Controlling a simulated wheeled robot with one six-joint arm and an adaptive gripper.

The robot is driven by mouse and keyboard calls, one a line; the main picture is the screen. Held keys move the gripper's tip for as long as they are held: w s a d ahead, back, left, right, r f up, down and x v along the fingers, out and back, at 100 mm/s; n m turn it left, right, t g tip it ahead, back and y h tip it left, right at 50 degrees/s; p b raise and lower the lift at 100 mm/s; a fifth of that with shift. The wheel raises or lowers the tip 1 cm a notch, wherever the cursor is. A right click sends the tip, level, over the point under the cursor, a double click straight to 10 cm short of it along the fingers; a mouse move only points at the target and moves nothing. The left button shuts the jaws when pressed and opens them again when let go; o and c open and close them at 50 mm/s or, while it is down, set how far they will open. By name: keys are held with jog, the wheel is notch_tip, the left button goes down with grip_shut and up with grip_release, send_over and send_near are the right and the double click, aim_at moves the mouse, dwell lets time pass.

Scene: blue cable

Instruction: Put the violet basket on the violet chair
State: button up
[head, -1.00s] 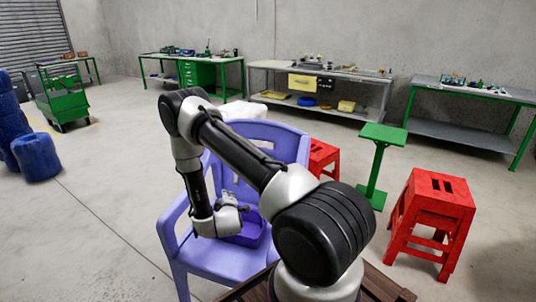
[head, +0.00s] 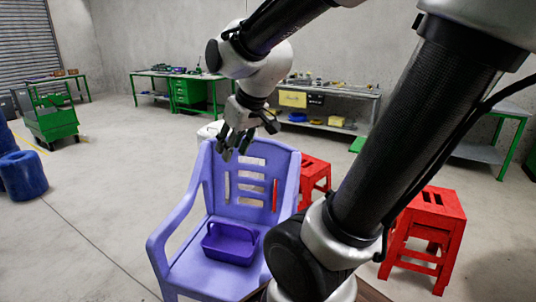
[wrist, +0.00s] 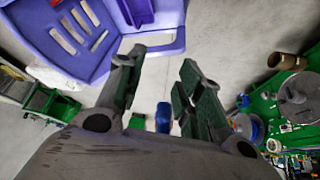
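The violet basket (head: 230,243) sits upright on the seat of the violet chair (head: 203,275), with its handle up. In the wrist view the chair (wrist: 75,62) fills the upper left, and part of the basket (wrist: 136,12) shows at the top edge. My gripper (head: 236,152) is raised in front of the top of the chair's backrest, above and apart from the basket. In the wrist view my gripper (wrist: 155,85) has its fingers spread with nothing between them.
Red stools (head: 432,225) stand right of the chair. A blue barrel (head: 23,176) is at the left. Green workbenches (head: 190,92) and a grey shelf table (head: 335,105) line the back wall. A green cart (head: 52,122) stands back left. Floor left of the chair is clear.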

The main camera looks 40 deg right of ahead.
jog(key=s+d+r+m+g, duration=0.1)
jog(key=s, duration=1)
jog(key=shift+s+d+g+h, duration=0.25)
jog(key=shift+d+g+h, duration=0.05)
jog(key=shift+d+h, duration=0.1)
